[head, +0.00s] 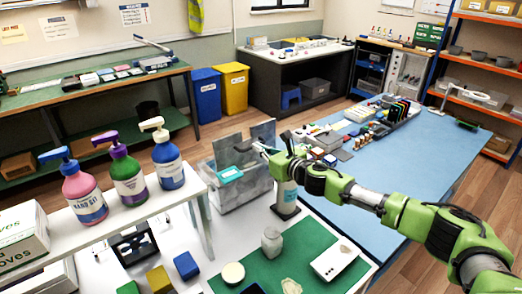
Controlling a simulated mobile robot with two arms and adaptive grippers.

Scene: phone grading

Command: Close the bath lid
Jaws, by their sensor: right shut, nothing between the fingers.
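The bath (240,193) is a grey box at the centre of the head view, beyond the white table with the bottles. Its lid seems to be the grey panel (228,150) standing raised at its back, so the bath looks open. A second grey upright panel (263,132) shows just behind; I cannot tell whether it belongs to the bath. A teal item (229,175) shows at the bath's top. My right gripper (246,146) is shut and empty, in front of the raised panels and above the bath; contact cannot be told. My left gripper is not in view.
Pump bottles, pink (84,194), green (128,180) and blue (168,165), stand on the left shelf. A clear jar (272,241) and a white device (334,260) are on the green mat (300,245). The blue table (400,165) on the right holds many small items.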

